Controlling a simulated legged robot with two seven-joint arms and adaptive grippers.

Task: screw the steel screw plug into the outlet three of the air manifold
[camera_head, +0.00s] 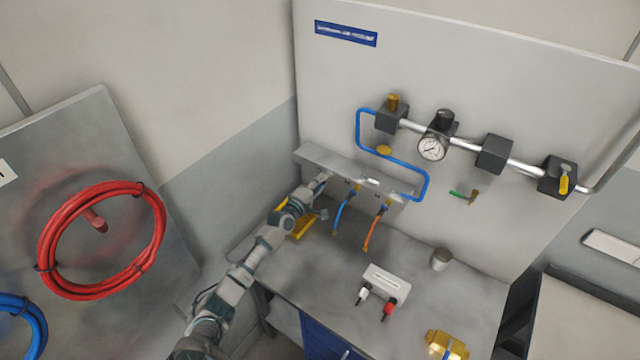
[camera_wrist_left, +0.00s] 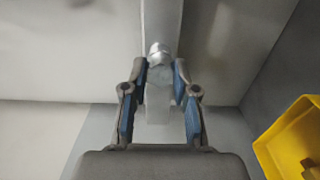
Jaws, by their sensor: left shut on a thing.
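The air manifold (camera_head: 318,157) is a long grey bar on the back wall panel above the bench. A blue hose (camera_head: 343,208) and an orange hose (camera_head: 374,230) hang from its outlets. My left gripper (camera_head: 321,180) is at the manifold's front, left of the blue hose. In the left wrist view, my left gripper (camera_wrist_left: 160,68) is shut on the small silver steel screw plug (camera_wrist_left: 158,54), held between the fingertips against the pale bar behind. The outlet behind the plug is hidden, so I cannot tell how far in the plug sits. My right gripper is out of view.
A yellow bin (camera_head: 301,228) stands beside my left wrist; it also shows in the left wrist view (camera_wrist_left: 285,140). A blue pipe (camera_head: 400,161) runs to the regulator line with a gauge (camera_head: 432,148).

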